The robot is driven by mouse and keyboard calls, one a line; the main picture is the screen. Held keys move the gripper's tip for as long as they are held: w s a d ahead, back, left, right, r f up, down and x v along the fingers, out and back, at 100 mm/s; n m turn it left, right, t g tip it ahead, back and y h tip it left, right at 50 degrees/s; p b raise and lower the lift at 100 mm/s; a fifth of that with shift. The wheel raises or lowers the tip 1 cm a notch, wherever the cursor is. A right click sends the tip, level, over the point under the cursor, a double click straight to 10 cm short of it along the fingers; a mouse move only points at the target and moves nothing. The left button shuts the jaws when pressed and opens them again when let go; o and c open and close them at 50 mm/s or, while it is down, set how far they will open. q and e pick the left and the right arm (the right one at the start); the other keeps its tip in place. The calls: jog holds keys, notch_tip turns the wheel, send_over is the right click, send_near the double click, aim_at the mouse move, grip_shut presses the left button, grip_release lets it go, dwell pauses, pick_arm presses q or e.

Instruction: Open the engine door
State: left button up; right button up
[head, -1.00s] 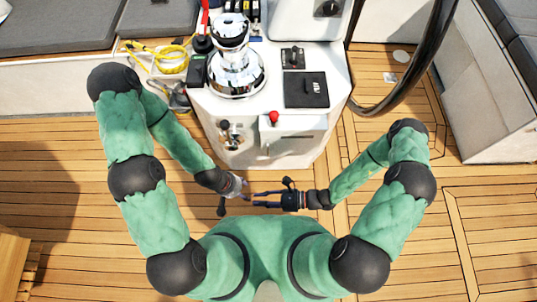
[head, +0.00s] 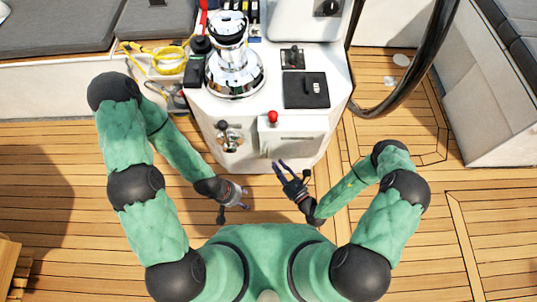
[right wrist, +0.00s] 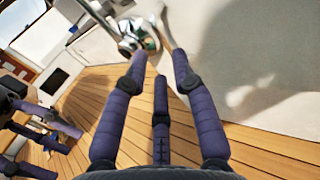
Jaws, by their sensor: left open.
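The white console (head: 215,108) stands ahead of me. A panel on its front face (head: 290,138), under a red-knobbed lever (head: 272,118), looks like the engine door and appears shut. My right gripper (head: 280,168) is open and empty, its fingers pointing up toward the console's lower front, apparently short of it. In the right wrist view, its spread purple fingers (right wrist: 160,75) face a pale wall (right wrist: 250,60) and a chrome fitting (right wrist: 140,35). My left gripper (head: 244,195) is open and empty, low in front of the console. It also shows in the right wrist view (right wrist: 60,130).
A chrome winch (head: 235,70) and a black square cover (head: 305,90) sit on the console. A chrome fitting with a black knob (head: 230,137) is left of the panel. A black wheel rim (head: 405,75) curves at right. Teak floor (head: 80,160) is open around me.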

aim_at(272, 145)
jog(key=b+x, duration=0.1)
jog(key=x, duration=0.6)
jog(key=shift+b, duration=0.3)
grip_shut()
